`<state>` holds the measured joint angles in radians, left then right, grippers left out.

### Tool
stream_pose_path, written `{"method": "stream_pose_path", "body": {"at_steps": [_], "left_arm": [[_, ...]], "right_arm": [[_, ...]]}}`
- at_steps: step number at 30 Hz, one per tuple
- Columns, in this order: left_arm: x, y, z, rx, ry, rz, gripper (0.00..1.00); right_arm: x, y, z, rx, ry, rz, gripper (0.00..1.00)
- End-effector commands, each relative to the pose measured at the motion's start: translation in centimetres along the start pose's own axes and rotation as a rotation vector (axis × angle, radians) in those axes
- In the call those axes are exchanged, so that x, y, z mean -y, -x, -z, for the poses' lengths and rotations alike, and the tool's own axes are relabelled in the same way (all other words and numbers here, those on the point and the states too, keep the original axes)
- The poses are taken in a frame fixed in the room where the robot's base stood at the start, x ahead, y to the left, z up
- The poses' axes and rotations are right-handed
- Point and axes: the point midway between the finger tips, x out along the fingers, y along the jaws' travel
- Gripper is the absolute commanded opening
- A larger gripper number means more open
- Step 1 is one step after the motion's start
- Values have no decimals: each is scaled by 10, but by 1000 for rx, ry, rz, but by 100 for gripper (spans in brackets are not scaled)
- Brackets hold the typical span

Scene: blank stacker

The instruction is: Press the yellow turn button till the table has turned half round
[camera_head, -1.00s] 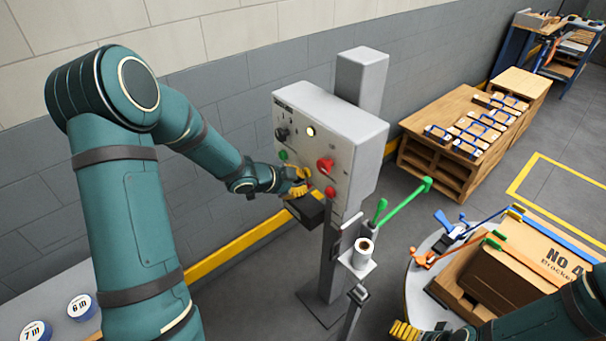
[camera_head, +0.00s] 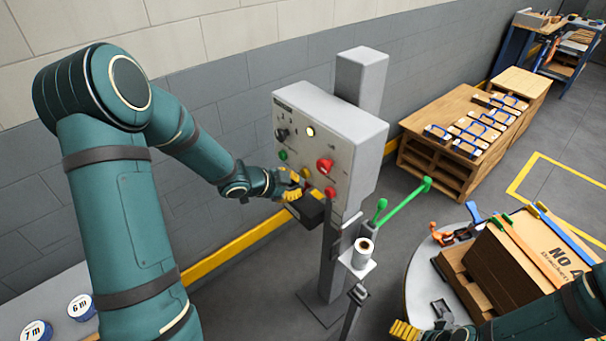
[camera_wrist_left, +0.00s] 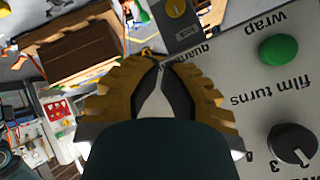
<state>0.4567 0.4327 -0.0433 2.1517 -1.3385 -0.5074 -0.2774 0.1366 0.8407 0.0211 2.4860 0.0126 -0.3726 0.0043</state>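The yellow turn button (camera_head: 306,172) is on the grey control panel (camera_head: 345,135), between a green and a red button. My left gripper (camera_head: 292,186) is just in front of the panel, beside and slightly below the button; a small gap seems to show. In the left wrist view its yellow fingers (camera_wrist_left: 158,62) are together at the tips, empty, and hide most of the button area by the "quarter" label. The round table (camera_head: 418,285) at lower right carries a brown carton (camera_head: 515,265) on a pallet. My right gripper (camera_head: 405,330) is at the bottom edge, partly cut off.
A dark box (camera_head: 308,208) sits under the panel, close to my left gripper. A film roll (camera_head: 363,250) stands on a bracket by the post. A wooden bench (camera_head: 470,140) stands behind.

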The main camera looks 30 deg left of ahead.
Motion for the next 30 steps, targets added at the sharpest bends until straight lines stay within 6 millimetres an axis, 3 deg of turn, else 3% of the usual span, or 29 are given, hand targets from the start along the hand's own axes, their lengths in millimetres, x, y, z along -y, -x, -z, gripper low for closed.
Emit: {"method": "stream_pose_path", "body": {"at_steps": [16, 30], "left_arm": [[-19, 36, -20, 2, 2, 1, 0], [-21, 38, -21, 0, 0, 0, 0]], "right_arm": [[2, 5, 1, 0, 0, 0, 100], [2, 5, 1, 0, 0, 0, 100]]}}
